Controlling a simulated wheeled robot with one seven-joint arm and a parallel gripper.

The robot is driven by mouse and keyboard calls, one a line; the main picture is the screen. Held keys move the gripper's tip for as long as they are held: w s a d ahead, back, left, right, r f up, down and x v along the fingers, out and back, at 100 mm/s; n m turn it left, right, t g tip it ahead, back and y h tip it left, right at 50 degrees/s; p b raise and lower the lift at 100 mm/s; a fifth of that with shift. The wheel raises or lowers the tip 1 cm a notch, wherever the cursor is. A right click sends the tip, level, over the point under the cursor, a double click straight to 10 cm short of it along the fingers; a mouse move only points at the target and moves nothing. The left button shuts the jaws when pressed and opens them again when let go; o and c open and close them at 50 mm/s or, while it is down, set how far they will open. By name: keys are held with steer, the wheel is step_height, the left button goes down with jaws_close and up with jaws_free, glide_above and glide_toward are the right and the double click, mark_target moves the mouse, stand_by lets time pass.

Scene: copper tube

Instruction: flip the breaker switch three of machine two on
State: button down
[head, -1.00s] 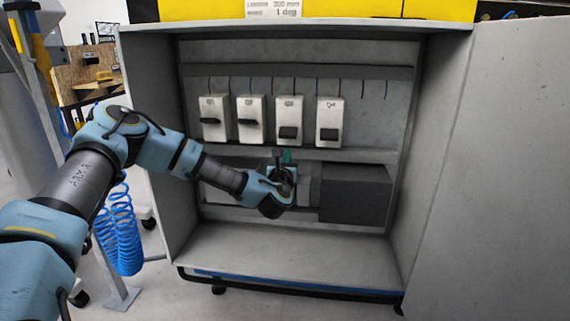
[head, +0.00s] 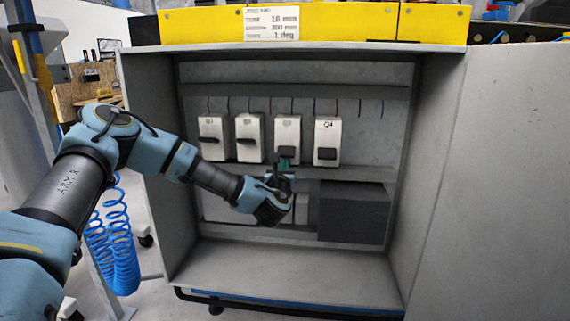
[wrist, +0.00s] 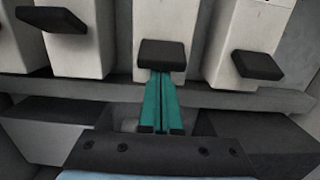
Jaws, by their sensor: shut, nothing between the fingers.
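Four white breaker boxes hang in a row inside the grey cabinet. The third from the left (head: 287,131) has a black switch handle (head: 287,152) low on its front; the handle also shows in the wrist view (wrist: 162,55). My gripper (head: 284,162) is just below this handle. In the wrist view, its teal fingers (wrist: 162,78) are shut with nothing between them, and their tips reach the handle's underside. I cannot tell whether they touch. The fourth handle (head: 326,153) sits similarly low; the first (head: 210,140) and second (head: 247,142) sit higher and project forward.
Below the breakers runs a grey rail (head: 350,172), with a dark grey box (head: 353,212) at lower right. The cabinet's side walls and open right door (head: 500,180) bound the space. The cabinet floor (head: 290,267) is clear.

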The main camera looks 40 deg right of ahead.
mark_target(285, 153)
steer(key=shift+s+a+r+p, duration=0.1)
steer(key=shift+r+p, duration=0.2)
steer(key=shift+p, duration=0.3)
steer(key=shift+r+g+y+p, duration=0.15)
steer(key=shift+g+y+p, duration=0.15)
steer(key=shift+g+p, duration=0.1)
steer(key=p, duration=0.2)
steer(key=r+g+y+p, duration=0.1)
steer(key=p, duration=0.1)
steer(key=r+p, duration=0.1)
steer(key=p, duration=0.1)
steer(key=shift+s+a+r+g+y, duration=0.25)
steer(key=shift+g+y, duration=0.05)
steer(key=shift+g, duration=0.1)
steer(key=r+g+y+p, duration=0.1)
steer(key=p, duration=0.5)
steer(key=shift+s+r+g+y, duration=0.1)
steer(key=shift+r+g+y, duration=0.2)
steer(key=shift+y, duration=0.1)
steer(key=g+y+p, duration=0.1)
steer(key=p, duration=0.3)
steer(key=shift+r+g, duration=0.4)
steer(key=shift+f+y, duration=0.4)
steer(key=shift+r, duration=0.2)
steer(key=shift+r+p, duration=0.6)
steer(key=shift+r, duration=0.1)
